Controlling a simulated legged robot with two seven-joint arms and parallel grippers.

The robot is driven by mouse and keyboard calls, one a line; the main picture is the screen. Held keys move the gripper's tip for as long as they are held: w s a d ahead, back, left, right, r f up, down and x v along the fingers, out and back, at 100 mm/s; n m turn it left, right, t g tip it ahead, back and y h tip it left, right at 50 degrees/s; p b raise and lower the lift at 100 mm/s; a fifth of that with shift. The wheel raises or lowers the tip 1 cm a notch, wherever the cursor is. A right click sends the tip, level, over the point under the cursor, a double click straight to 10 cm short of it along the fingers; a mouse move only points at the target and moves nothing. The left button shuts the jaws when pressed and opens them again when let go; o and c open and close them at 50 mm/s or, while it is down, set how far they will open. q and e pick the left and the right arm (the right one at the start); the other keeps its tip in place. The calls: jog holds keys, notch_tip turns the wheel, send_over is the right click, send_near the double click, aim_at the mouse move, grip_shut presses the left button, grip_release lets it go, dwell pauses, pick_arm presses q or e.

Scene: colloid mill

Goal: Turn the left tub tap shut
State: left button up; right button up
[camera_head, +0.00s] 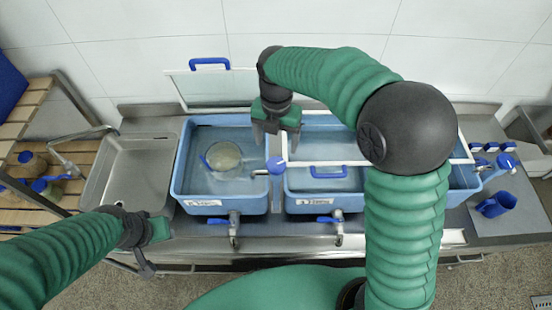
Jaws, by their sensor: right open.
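The left blue tub (178,190) holds water and a round strainer-like item. A metal tap (234,226) with a blue lever (217,221) sticks out below its front wall. The lever points left, across the tap. My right gripper (275,135) is above the back right part of the left tub, fingers pointing down, open and empty. It is well behind the front tap. My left gripper (155,240) is low, left of the left tub's tap and apart from it. Its fingers are too unclear to tell their opening.
A blue-knobbed fitting (275,166) stands between the tubs. The right blue tub (295,200) has its own front tap (338,231) with a blue lever. A steel sink (130,170) is at left. A blue mug (496,204) stands at right. My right arm hides part of the right side.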

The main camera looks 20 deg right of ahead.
aim_at(276, 164)
notch_tip(276, 164, down, 11)
jog(key=shift+w+r+p, duration=0.15)
jog(key=shift+r+p, duration=0.05)
jog(key=shift+p, duration=0.95)
jog(key=shift+c, duration=0.9)
jog(key=c, duration=1.2)
